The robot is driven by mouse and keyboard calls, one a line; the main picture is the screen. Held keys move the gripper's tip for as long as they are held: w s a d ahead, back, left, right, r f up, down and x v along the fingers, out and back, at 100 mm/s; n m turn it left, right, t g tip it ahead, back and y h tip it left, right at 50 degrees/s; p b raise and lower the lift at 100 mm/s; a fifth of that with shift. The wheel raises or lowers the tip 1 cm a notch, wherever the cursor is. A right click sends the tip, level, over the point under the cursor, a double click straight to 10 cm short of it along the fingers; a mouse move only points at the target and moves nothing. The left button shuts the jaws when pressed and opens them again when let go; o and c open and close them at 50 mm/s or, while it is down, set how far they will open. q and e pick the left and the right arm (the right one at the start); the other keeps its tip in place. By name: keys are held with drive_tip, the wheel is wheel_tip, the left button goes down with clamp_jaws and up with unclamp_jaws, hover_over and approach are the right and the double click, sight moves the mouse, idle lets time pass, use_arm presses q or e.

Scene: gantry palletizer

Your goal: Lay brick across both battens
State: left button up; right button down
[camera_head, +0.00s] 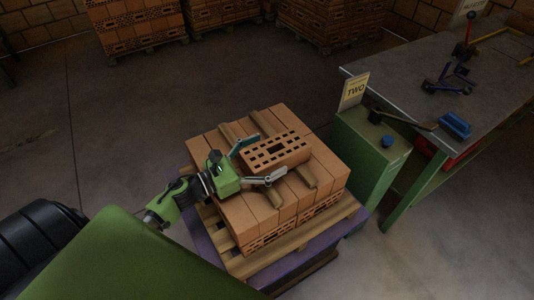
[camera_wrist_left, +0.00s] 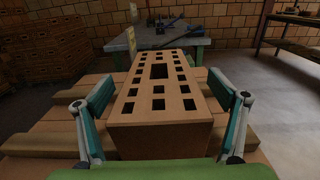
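The brick (camera_head: 275,153), orange-brown with rectangular holes, lies crosswise over both battens on top of the brick stack. I cannot tell whether it touches them. The far batten (camera_head: 308,175) and near batten (camera_head: 231,132) show on either side of it; their middles are hidden. My left gripper (camera_head: 262,160) has its fingers spread on the two long sides of the brick. In the left wrist view, the brick (camera_wrist_left: 160,105) sits between the fingers, with small gaps visible beside it. My right gripper is not in view.
The brick stack (camera_head: 241,216) stands on a wooden pallet (camera_head: 247,265). A green cabinet (camera_head: 362,150) with a "TWO" sign (camera_head: 355,90) is close to its right. A workbench (camera_head: 405,85) with tools stands beyond. More brick pallets (camera_head: 135,28) are at the back; floor to the left is clear.

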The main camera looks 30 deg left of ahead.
sight(246, 164)
use_arm(q)
drive_tip(key=shift+s+a, duration=0.1)
drive_tip(key=b+v, duration=0.2)
drive_tip(key=v, duration=0.8)
drive_tip(key=shift+s+a+b, duration=0.2)
drive_tip(key=shift+s+b, duration=0.05)
drive_tip(key=shift+b, duration=0.15)
drive_tip(key=shift+s+a+r, duration=0.1)
drive_tip(key=shift+s+a, duration=0.2)
drive_tip(key=shift+s, duration=0.2)
